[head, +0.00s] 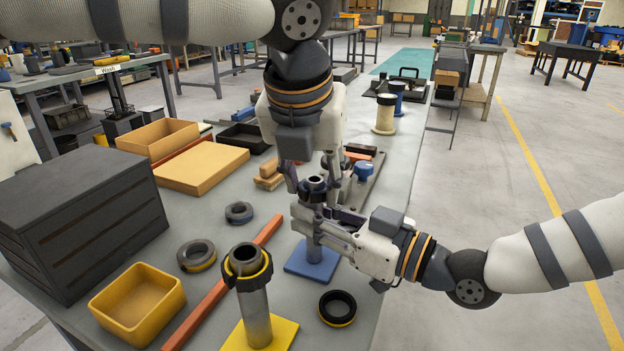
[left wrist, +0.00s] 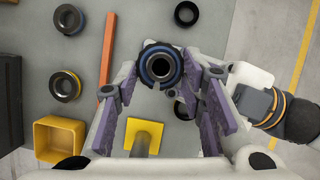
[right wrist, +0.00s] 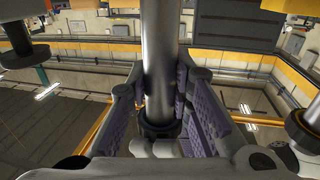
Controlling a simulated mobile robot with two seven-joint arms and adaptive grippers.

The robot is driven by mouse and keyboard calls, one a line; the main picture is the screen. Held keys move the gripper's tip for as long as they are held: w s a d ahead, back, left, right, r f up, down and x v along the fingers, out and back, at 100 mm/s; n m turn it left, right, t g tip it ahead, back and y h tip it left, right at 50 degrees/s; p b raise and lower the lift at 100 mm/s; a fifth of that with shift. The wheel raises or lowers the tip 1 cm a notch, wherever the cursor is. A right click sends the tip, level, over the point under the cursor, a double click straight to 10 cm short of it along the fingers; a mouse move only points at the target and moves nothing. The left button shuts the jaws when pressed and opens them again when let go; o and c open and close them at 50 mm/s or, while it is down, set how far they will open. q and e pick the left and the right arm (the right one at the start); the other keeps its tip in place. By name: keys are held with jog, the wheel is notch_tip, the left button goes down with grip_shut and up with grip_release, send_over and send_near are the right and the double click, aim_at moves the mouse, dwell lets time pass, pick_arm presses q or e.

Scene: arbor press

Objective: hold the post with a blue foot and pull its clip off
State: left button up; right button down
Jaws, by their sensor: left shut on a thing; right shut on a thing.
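The post stands upright on its square blue foot (head: 312,262) on the bench; its hollow top (head: 316,182) shows between my left fingers. Its dark clip (left wrist: 160,66), with a blue band, sits around the post top in the left wrist view. My left gripper (head: 314,188) comes from above and is shut on the clip, one finger on each side. My right gripper (head: 312,228) reaches in from the right and is shut on the post below the clip. In the right wrist view the grey metal post (right wrist: 160,60) runs between my right fingers. Fingers partly hide clip and post.
A similar post with a yellow foot (head: 262,334) and a black and yellow clip (head: 247,268) stands nearer. Loose clips (head: 197,256) (head: 337,308) lie around it. A red bar (head: 218,292), a yellow bin (head: 137,302) and a dark drawer cabinet (head: 75,215) are left.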

aim_at(312, 186)
pick_arm(q)
jog(key=shift+r, duration=0.95)
notch_tip(312, 186, up, 4)
pick_arm(e)
jog(key=c, duration=1.4)
grip_release()
jog(key=shift+o, duration=0.2)
